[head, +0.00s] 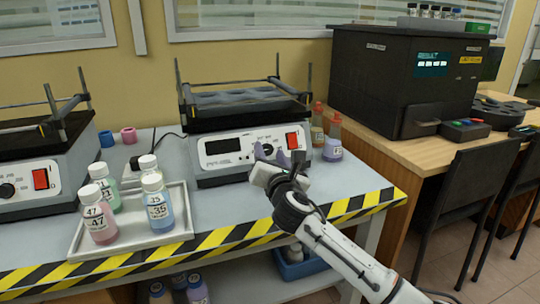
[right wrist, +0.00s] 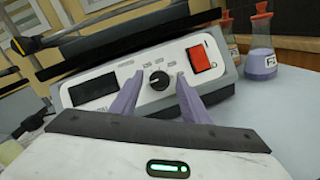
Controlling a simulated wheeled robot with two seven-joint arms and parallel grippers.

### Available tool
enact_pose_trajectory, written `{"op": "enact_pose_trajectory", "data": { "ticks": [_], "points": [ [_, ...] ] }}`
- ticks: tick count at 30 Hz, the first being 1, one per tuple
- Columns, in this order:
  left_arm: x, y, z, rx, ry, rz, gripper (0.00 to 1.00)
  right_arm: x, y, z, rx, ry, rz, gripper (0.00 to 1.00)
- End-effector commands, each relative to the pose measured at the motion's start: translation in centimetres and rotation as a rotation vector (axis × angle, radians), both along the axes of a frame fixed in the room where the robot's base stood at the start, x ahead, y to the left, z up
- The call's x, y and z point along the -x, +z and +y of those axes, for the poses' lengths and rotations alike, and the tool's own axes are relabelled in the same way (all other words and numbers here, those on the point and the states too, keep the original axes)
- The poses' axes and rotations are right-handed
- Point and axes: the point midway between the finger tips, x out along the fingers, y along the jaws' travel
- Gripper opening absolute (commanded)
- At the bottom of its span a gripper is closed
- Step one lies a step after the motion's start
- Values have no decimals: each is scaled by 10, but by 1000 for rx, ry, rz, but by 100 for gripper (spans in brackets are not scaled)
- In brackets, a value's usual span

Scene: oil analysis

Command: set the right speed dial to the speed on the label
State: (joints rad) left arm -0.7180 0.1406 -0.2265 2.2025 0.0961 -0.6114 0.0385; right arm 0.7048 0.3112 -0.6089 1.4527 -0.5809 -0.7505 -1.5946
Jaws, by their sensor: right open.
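The right shaker (head: 240,149) stands on the grey table with a white front panel. Its black speed dial (right wrist: 159,80) shows in the right wrist view between my fingertips, with small printed marks above it that I cannot read. A red switch (right wrist: 198,59) is right of the dial. My right gripper (head: 270,158) is open in front of the panel, its two purple fingers (right wrist: 153,90) on either side of the dial, apart from it as far as I can tell. In the head view the gripper partly hides the dial. Labelled bottles (head: 158,207) stand in a tray, one marked 35.
The metal tray (head: 85,240) holds several bottles at the front left. A left shaker (head: 30,180) stands beside it. Two red-capped flasks (head: 332,145) stand close to the right of the right shaker. A black analyser (head: 405,80) is on a wooden desk.

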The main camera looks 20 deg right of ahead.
Motion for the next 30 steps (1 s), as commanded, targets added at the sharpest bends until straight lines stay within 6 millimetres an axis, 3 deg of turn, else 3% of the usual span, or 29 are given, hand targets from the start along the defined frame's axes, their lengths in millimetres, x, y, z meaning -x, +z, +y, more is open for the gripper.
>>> {"op": "enact_pose_trajectory", "data": {
  "ticks": [1, 6, 9, 20, 30],
  "points": [
    [0, 0, 0, 0, -1, 1, 31, 0, 0, 0, 0, 0, 0, 42],
    [1, -1, 0, 0, -1, 3, 31, 0, 0, 0, 0, 0, 0, 13],
    [2, -2, 0, -1, -2, 6, 31, 0, 0, 0, 0, 0, 0, 1],
    [6, 3, 2, 0, 7, 0, 31, 0, 2, 3, -62, -29, 3, 1],
    [10, 13, 9, -21, 15, -7, 31, 0, 6, 7, -294, -150, 12, 1]
  ]
}}
